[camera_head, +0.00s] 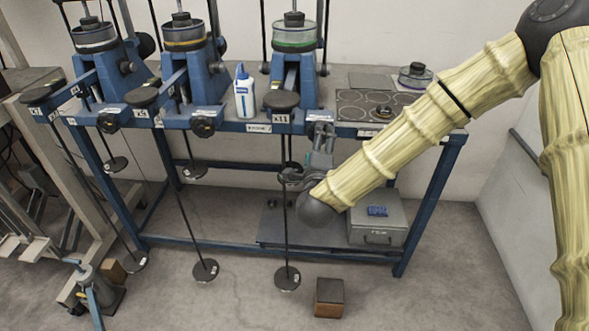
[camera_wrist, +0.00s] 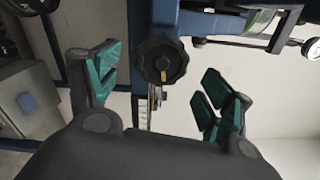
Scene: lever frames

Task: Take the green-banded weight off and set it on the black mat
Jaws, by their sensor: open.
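My gripper (camera_head: 291,176) is under the bench front, beside the rightmost lever frame's hanger rod (camera_head: 288,225). In the wrist view my gripper (camera_wrist: 163,76) is open, with green-padded fingers wide apart. A black knob (camera_wrist: 163,58) with a yellow mark shows between and beyond the fingers. A narrow ribbed piece (camera_wrist: 147,108) hangs below it. A green band shows on the rightmost frame's clear cell (camera_head: 294,40). I cannot pick out a green-banded weight; the fingers and arm hide part of the hanger. The black mat (camera_head: 350,113) with ring marks lies on the bench at right.
A small dark weight (camera_head: 383,111) stands on the mat, and a larger one (camera_head: 415,76) stands behind it. A white bottle (camera_head: 244,93) stands between lever frames. Below are a grey case (camera_head: 378,228) and a wooden block (camera_head: 329,297). The bench's blue front rail is close above my gripper.

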